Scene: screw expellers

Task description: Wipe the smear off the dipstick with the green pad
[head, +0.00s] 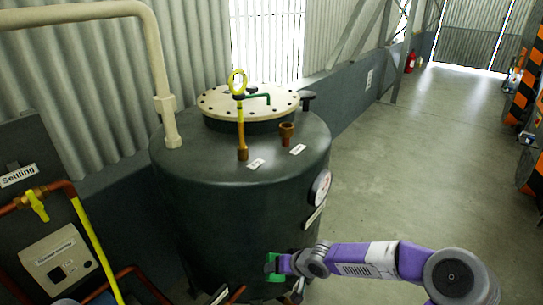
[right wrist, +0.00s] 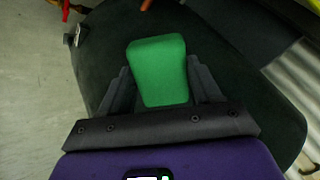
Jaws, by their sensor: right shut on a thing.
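The dipstick (head: 240,118) stands upright in a copper-coloured fitting on top of the dark tank, with a yellow ring handle at its upper end. Its shaft looks yellowish; I cannot make out a separate smear. My right gripper (head: 275,264) is in front of the tank's lower front, below and to the right of the dipstick. It is shut on the green pad (right wrist: 158,70), which sticks out between the two fingers in the right wrist view. The pad also shows as a small green patch (head: 271,267) in the head view. My left gripper is not in view.
The dark tank (head: 225,215) has a pale bolted lid (head: 220,100), a second copper fitting (head: 286,133) and a round gauge (head: 320,187). A beige pipe (head: 164,70) rises at its left. Panel and pipes (head: 60,262) stand at lower left.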

